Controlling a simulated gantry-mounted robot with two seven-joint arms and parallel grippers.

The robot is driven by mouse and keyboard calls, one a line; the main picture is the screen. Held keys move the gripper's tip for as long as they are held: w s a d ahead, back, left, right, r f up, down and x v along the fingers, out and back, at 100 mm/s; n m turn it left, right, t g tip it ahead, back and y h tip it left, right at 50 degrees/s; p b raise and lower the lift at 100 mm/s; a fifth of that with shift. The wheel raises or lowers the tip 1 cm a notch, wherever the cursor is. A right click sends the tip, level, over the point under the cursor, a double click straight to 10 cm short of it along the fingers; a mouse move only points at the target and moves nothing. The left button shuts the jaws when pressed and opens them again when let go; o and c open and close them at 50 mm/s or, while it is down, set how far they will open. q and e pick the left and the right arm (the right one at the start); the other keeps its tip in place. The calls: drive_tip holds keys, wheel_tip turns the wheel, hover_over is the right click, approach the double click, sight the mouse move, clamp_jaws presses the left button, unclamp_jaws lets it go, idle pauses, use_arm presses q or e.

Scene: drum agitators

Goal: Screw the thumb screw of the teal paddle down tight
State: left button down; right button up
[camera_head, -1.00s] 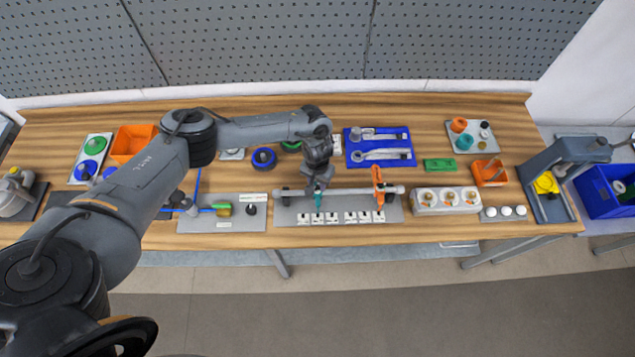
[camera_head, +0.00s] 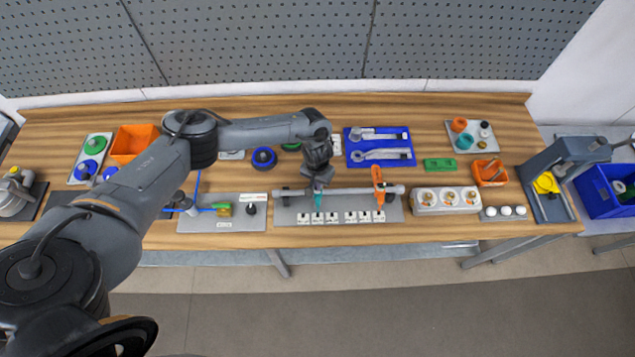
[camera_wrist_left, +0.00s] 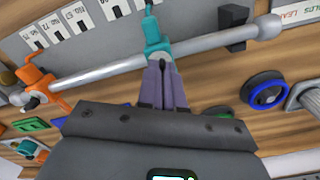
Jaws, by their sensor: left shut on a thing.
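The teal paddle (camera_head: 318,200) hangs from the grey horizontal shaft (camera_head: 348,191), near the shaft's left end. In the left wrist view, the teal paddle (camera_wrist_left: 153,30) has its hub around the shaft (camera_wrist_left: 105,73). My left gripper (camera_head: 318,183) is above the hub. In the left wrist view, its two dark fingers (camera_wrist_left: 161,64) are closed together at the hub, on the thumb screw. The fingertips hide the screw. My right gripper is in neither view.
An orange paddle (camera_head: 378,182) sits farther right on the same shaft. Labelled white tags line the grey base plate (camera_head: 395,211) in front. A blue tray with wrenches (camera_head: 350,157) lies behind. A white block with round sockets (camera_head: 445,210) stands to the right.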

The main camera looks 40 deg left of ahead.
use_arm(q)
drive_tip(key=shift+r+m+p, duration=0.1)
drive_tip(key=shift+m+p, duration=0.25)
drive_tip(key=shift+m, duration=0.75)
drive_tip(key=m, duration=0.3)
drive_tip(key=shift+m+p, duration=0.3)
drive_tip(key=m, duration=0.3)
drive_tip(key=shift+m, duration=0.3)
drive_tip(key=shift+d+m, duration=0.1)
drive_tip(key=shift+m, duration=1.7)
drive_tip(key=shift+w, duration=0.1)
drive_tip(key=c, duration=1.4)
unclamp_jaws()
drive_tip(key=shift+o, duration=0.6)
